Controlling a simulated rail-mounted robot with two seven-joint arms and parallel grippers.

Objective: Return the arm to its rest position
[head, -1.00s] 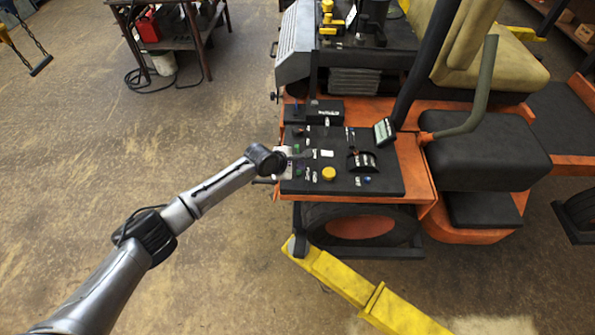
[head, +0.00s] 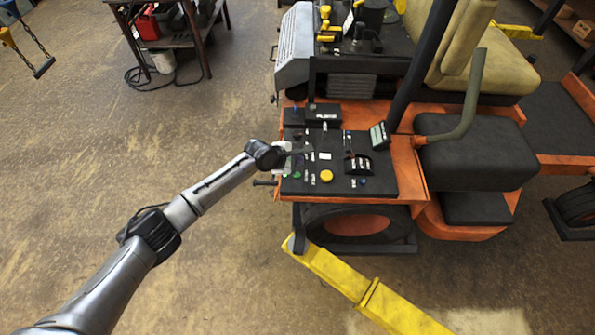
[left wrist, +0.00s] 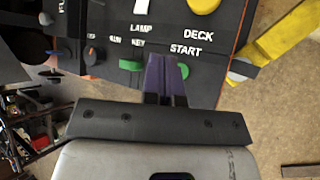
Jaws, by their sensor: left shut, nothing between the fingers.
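My left arm reaches in from the lower left in the head view, and its gripper (head: 305,150) is over the left part of the mower's black control panel (head: 378,186). In the left wrist view its shut, purple-looking fingers (left wrist: 166,75) are empty and point at the panel (left wrist: 100,30). A green button (left wrist: 130,65) shows left of the fingers, below the LAMP label, and part of another green button (left wrist: 184,70) shows at their right, below START. I cannot tell whether the fingertips touch the panel. My right gripper is not in view.
The orange mower (head: 405,160) has a yellow knob (head: 326,176) on its panel and a grey lever (head: 470,100) at the right. A yellow lift arm (head: 370,295) lies in front. A workbench (head: 165,35) stands at the back left. The floor left of the mower is clear.

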